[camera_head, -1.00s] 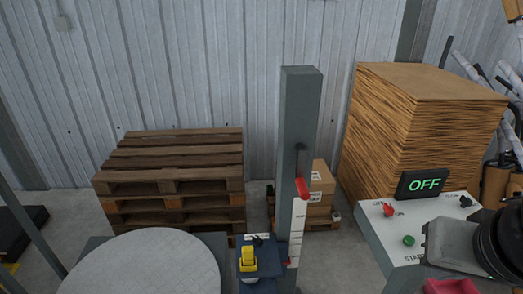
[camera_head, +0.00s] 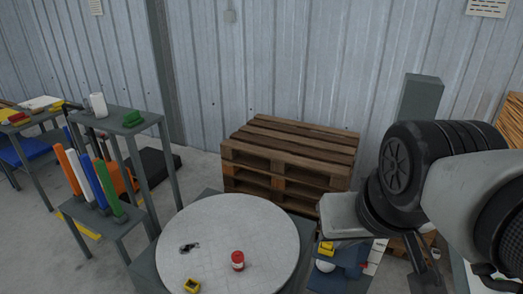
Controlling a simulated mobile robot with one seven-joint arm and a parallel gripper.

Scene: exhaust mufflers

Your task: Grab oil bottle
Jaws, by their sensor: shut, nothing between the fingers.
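A small red bottle-like container (camera_head: 238,261) with a pale label stands upright on the round grey turntable (camera_head: 215,215), near its front. A white bottle-shaped item (camera_head: 97,105) stands on the upper shelf at left. I cannot tell which of these, if either, is the oil bottle. My arm comes in from the right, and my gripper (camera_head: 428,268) points down to the right of the turntable. It is shut and empty, well apart from both items. My arm hides part of the area behind it.
A yellow block (camera_head: 191,286) and a small dark part (camera_head: 188,248) lie on the turntable. Stacked wooden pallets (camera_head: 290,155) stand behind it. A grey shelf stand (camera_head: 120,118) at left holds a green item and coloured tubes. A grey post (camera_head: 420,95) rises behind my arm.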

